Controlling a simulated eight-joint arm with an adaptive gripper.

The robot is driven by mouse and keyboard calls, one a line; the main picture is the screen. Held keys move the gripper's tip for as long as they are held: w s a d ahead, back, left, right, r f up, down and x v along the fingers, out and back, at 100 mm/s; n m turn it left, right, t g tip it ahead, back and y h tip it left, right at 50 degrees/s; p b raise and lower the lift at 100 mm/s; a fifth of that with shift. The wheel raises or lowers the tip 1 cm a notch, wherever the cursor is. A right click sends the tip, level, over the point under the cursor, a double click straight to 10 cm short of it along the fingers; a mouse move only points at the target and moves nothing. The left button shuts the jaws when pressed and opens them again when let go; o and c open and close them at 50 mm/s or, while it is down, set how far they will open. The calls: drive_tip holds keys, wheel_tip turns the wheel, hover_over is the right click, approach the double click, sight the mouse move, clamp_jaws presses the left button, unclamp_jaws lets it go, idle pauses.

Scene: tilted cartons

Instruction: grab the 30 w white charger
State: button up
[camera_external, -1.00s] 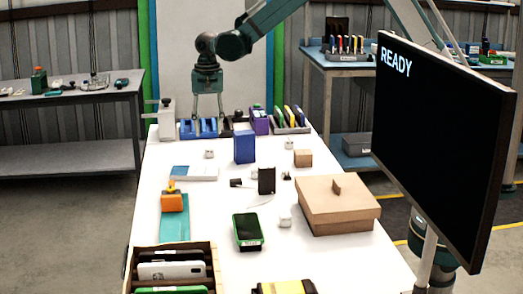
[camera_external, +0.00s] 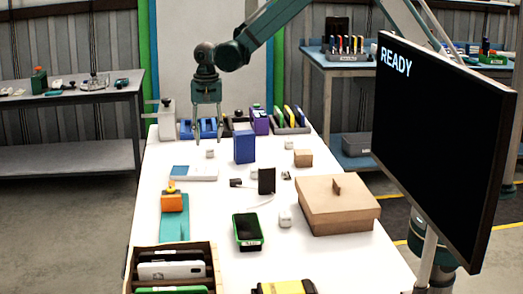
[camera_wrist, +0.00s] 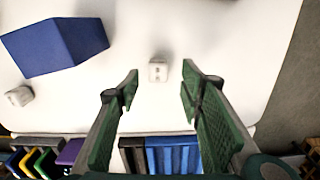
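A small white charger (camera_external: 210,153) stands on the white table, left of a blue box (camera_external: 245,147). In the wrist view this charger (camera_wrist: 158,70) lies in line with the gap between my fingertips, with two dark marks on its face. My gripper (camera_external: 208,137) is open, empty and pointing down above the table just behind it. Its green fingers (camera_wrist: 160,76) are apart in the wrist view. Another white charger (camera_external: 289,144) is right of the blue box, and it also shows in the wrist view (camera_wrist: 18,96). A third (camera_external: 285,219) is nearer the camera. Wattage labels are unreadable.
Blue bins (camera_external: 187,130) and a purple item (camera_external: 260,121) line the far table edge. The monitor (camera_external: 440,140) reads READY.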

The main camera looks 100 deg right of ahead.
sight(210, 147)
idle(0.3)
drive_tip(key=shift+s+d+f, duration=0.1)
drive_tip(key=shift+f, duration=1.2)
drive_tip(key=shift+s+f, duration=0.1)
drive_tip(key=shift+f, duration=1.2)
drive_tip(key=c, duration=1)
